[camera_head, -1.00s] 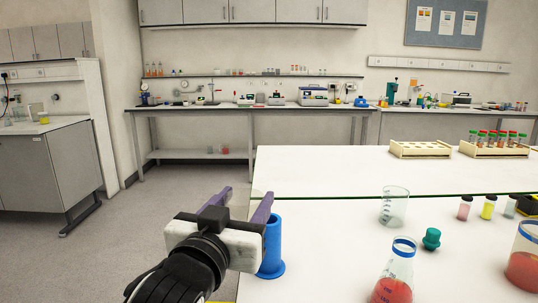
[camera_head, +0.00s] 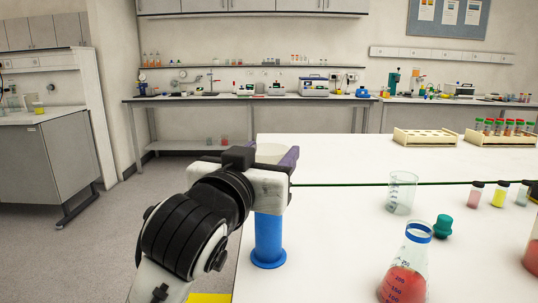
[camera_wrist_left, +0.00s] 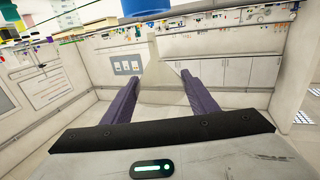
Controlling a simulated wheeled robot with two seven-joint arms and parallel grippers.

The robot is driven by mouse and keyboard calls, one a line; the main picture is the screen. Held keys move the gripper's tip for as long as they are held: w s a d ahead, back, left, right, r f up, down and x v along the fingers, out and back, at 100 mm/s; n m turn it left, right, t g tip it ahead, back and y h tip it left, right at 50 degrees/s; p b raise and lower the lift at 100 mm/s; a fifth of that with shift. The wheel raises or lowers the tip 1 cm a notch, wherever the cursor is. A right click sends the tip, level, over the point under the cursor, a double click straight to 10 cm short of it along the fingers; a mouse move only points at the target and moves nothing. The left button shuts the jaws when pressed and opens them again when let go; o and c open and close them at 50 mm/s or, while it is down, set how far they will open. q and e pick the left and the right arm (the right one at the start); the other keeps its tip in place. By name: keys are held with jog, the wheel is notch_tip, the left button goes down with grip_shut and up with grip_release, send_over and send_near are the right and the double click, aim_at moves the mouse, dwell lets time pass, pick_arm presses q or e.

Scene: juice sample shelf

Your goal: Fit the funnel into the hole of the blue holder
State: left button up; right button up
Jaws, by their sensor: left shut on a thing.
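The blue holder (camera_head: 268,240) stands upright on the near white bench at its left end. My left gripper (camera_head: 276,158) is directly above or just behind the holder's top and hides its hole. The gripper is shut on the pale, translucent funnel (camera_head: 270,151), whose rim shows behind the gripper body. In the left wrist view the funnel (camera_wrist_left: 158,62) is between the purple fingers (camera_wrist_left: 160,80), and the blue holder (camera_wrist_left: 145,7) shows at the top edge. I cannot tell whether the funnel touches the holder. My right gripper is not in view.
A clear beaker (camera_head: 401,193), a flask with red liquid (camera_head: 406,270), a teal stopper (camera_head: 442,225) and small capped vials (camera_head: 499,194) stand to the right. Wooden racks (camera_head: 425,137) are farther back. The bench between holder and beaker is clear.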

pick_arm(q)
jog(key=shift+f+b, duration=0.35)
jog(key=shift+f, duration=0.3)
jog(key=shift+r+p, duration=0.2)
jog(key=shift+p, duration=0.1)
jog(key=shift+p, duration=0.55)
jog(key=shift+f+b, duration=0.8)
jog(key=shift+f, duration=0.65)
jog(key=shift+p, duration=0.4)
jog(key=shift+f+b, duration=0.5)
jog(key=shift+f, duration=0.4)
jog(key=o, duration=1.1)
